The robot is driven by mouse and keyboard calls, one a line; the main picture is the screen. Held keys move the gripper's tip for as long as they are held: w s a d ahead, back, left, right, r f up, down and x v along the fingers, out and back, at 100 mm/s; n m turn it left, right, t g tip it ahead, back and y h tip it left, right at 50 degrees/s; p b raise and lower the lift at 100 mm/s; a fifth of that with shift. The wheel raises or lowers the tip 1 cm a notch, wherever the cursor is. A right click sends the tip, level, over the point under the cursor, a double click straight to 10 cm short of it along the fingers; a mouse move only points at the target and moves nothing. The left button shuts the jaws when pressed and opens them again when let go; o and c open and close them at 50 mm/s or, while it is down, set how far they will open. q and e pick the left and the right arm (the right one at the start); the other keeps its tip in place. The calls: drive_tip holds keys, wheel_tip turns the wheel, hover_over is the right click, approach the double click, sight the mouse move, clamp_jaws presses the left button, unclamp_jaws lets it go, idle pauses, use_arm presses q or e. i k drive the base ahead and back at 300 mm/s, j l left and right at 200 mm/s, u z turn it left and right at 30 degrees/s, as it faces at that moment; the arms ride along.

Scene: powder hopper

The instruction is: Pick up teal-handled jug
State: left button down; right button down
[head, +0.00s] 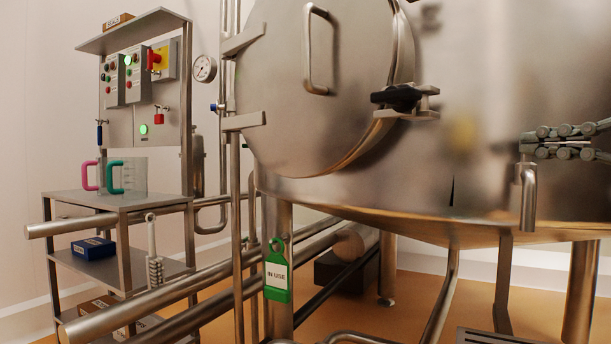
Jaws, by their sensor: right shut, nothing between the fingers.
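The teal-handled jug (131,175) is a clear jug with measuring marks. It stands upright on the top shelf of the metal stand at the left, its teal handle facing left. A pink-handled jug (91,176) stands beside it to the left, partly overlapped by it. My right gripper (527,143) is at the far right, in front of the big steel vessel. It is shut and empty, far from both jugs. My left gripper is not in view.
The metal stand (66,198) carries a control panel (145,92) above the jugs and a blue box (93,247) on a lower shelf. Steel pipes (190,285) cross in front of it. The large steel vessel (300,110) has a round door and a green "IN USE" tag (277,276) below.

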sight(134, 170)
drive_tip(key=u, duration=0.85)
